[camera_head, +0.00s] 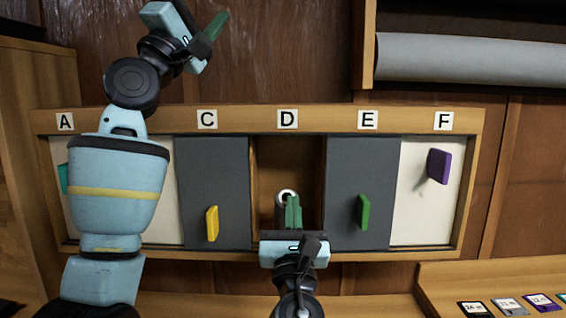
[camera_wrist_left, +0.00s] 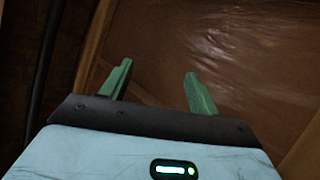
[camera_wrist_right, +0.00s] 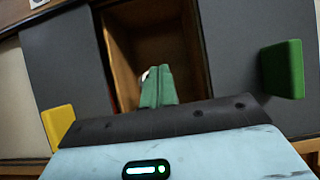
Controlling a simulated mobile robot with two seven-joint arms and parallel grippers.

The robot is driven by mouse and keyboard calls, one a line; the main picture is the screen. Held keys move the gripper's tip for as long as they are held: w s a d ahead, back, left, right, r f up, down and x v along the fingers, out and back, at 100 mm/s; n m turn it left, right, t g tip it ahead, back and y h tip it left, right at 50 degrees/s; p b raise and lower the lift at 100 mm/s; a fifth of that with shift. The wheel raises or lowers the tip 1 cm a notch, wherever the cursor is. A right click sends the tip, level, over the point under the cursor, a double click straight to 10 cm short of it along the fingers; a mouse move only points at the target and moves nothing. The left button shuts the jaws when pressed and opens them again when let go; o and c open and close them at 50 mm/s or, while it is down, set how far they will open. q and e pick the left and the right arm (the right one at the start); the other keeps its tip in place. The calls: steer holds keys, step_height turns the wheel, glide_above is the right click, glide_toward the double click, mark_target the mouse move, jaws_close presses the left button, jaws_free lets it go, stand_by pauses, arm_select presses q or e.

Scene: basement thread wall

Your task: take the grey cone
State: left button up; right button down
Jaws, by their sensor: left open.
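The grey cone (camera_head: 281,212) is in open compartment D, its pale ringed end (camera_head: 287,195) facing out. My right gripper (camera_head: 293,208) is at the front of D, with its green fingers overlapping the cone's right side. In the right wrist view the fingers (camera_wrist_right: 158,86) are together with no visible gap. A small pale bit of the cone (camera_wrist_right: 145,75) shows beside the left finger; the rest is hidden. I cannot tell whether they touch it. My left gripper (camera_head: 208,36) is raised at upper left; the left wrist view shows its fingers (camera_wrist_left: 155,88) apart and empty.
Dark panels C (camera_head: 190,180) and E (camera_head: 345,180), with yellow (camera_head: 212,223) and green (camera_head: 363,212) handles, flank D. Pale panel F (camera_head: 415,200) has a purple handle (camera_head: 438,166). My left arm covers B. A grey roll (camera_head: 470,60) is at upper right, labelled cards (camera_head: 510,306) lower right.

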arm_select(q)
steer(key=s+d+f+m+g+y, duration=0.25)
steer(key=d+g, duration=0.25)
steer(key=d, duration=0.3)
steer(key=s+d+f+m+g+y, duration=0.1)
steer(key=d+f+m+g, duration=0.1)
steer(key=d+f+g, duration=0.4)
steer(key=s+d+f+m+g+y, duration=0.1)
steer(key=d+m+g, duration=0.15)
steer(key=d, duration=0.65)
steer(key=n+g+y, duration=0.2)
steer(key=n+y, duration=0.3)
steer(key=y, duration=0.7)
glide_toward(283, 204)
steer(key=w, duration=0.2)
steer(key=shift+w+r, duration=0.15)
steer(key=shift+w, duration=0.05)
steer(key=x, duration=1.2)
